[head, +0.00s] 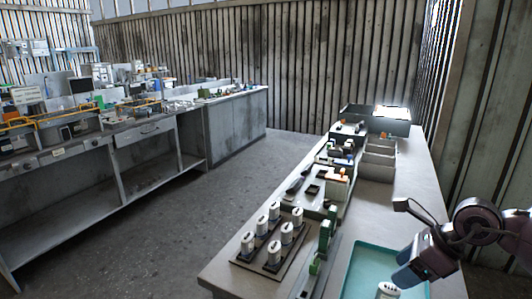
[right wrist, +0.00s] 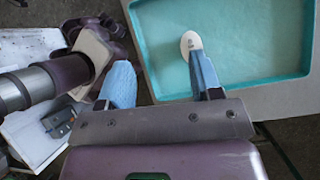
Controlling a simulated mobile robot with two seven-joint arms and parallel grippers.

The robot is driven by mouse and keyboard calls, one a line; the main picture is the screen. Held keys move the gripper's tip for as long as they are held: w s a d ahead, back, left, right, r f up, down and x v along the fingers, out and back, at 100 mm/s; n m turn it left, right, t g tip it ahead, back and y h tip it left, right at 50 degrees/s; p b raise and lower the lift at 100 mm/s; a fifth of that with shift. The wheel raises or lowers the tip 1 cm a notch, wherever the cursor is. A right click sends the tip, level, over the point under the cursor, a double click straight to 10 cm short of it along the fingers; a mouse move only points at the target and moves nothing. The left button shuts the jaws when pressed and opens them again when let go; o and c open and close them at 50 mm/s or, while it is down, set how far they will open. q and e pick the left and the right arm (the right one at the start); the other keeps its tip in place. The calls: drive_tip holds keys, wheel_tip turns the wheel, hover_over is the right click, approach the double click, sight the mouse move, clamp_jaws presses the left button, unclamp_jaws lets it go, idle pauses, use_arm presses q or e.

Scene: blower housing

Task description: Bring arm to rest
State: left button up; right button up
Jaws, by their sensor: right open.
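My right gripper (head: 412,266) is at the lower right of the head view, above the near right part of the bench. Its two blue fingers stand apart with nothing between them in the right wrist view (right wrist: 160,72). A white cylindrical part (head: 388,290) stands in the teal tray (head: 358,268), close to the fingers. The part (right wrist: 190,42) shows beyond the tip of the right finger in the wrist view; I cannot tell if they touch. The tray (right wrist: 240,72) otherwise looks empty there. My left gripper does not show in the head view.
The bench (head: 228,270) carries a rack (head: 270,257) of several white cylinders, green blocks (head: 325,235) and grey bins (head: 377,162). A long cluttered workbench (head: 235,120) stands at the left. Open floor (head: 170,210) lies between them.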

drive_tip(key=s+a+r+m+t+y, duration=0.1)
drive_tip(key=a+r+m+t+y, duration=0.3)
drive_tip(key=a+m+t+y, duration=0.65)
drive_tip(key=s+d+f+m+h, duration=0.35)
drive_tip(key=f+m+h, duration=0.4)
drive_tip(key=m, duration=0.65)
drive_tip(key=s+d+f+m+h, duration=0.3)
drive_tip(key=d+f+m+h, duration=0.15)
drive_tip(key=m+h, duration=0.8)
drive_tip(key=s+a+f+m+g+y, duration=0.15)
drive_tip(key=s+f+m+g, duration=0.3)
drive_tip(key=s, duration=0.45)
drive_tip(key=s+f+m+g+y, duration=0.2)
drive_tip(key=s+f+m+g, duration=0.3)
drive_tip(key=s, duration=0.3)
drive_tip(key=w+f+n+t, duration=0.1)
drive_tip(key=w+f+t, duration=0.6)
drive_tip(key=f, duration=0.3)
drive_tip(key=shift+w+f, duration=0.15)
drive_tip(key=shift+f, duration=0.2)
drive_tip(key=shift+n, duration=0.25)
